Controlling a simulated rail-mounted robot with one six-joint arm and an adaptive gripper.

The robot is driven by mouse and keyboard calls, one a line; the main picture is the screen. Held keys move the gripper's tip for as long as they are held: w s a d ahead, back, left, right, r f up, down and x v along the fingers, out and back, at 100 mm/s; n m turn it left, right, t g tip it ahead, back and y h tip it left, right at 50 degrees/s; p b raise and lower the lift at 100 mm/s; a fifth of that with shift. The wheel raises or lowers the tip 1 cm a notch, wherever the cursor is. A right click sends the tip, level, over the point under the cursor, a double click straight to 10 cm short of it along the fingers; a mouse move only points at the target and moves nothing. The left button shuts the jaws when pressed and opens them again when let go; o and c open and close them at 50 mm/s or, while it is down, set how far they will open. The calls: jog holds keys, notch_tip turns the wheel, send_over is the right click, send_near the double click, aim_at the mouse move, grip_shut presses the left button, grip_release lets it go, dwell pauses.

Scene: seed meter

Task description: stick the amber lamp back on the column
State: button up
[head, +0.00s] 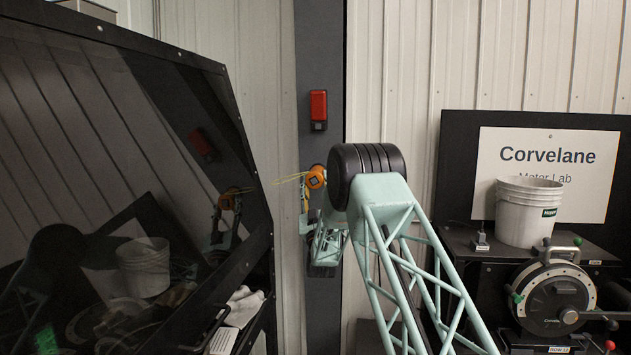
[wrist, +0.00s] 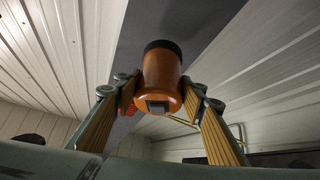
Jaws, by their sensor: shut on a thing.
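The amber lamp (head: 316,177) is a small orange cylinder in front of the dark grey column (head: 320,70) in the head view, partly hidden by my arm's black joint. In the wrist view the amber lamp (wrist: 161,80) stands between my fingers, its black end away from me and a small dark square on its near end. My gripper (wrist: 160,94) is shut on its sides. The column (wrist: 208,32) lies behind it as a grey band. I cannot tell whether the black end touches the column. Thin yellow wires show beside the lamp.
A red box (head: 318,108) is fixed on the column above the lamp. A dark glossy panel (head: 130,170) stands close on the left. At right, a bench holds a white bucket (head: 527,211) and a round meter (head: 556,300), with a Corvelane sign (head: 546,165) behind.

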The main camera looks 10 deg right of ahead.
jog(key=shift+w+d+r+p, duration=0.1)
jog(key=shift+w+d+p, duration=0.1)
jog(key=shift+w+p, duration=0.35)
jog(key=shift+w+d+r+p, duration=0.1)
jog(key=shift+w+d+p, duration=0.2)
jog(key=shift+w, duration=0.3)
jog(key=shift+w+d+r+p, duration=0.1)
jog(key=shift+w+d+p, duration=0.05)
jog(key=shift+w+p, duration=0.4)
jog(key=shift+w+d+b, duration=0.1)
jog(key=shift+w+b, duration=0.2)
jog(key=shift+w, duration=0.1)
dwell(0.3)
jog(key=o, duration=0.9)
jog(key=shift+s+f, duration=0.1)
jog(key=shift+v, duration=5.85)
jog(key=shift+s, duration=0.1)
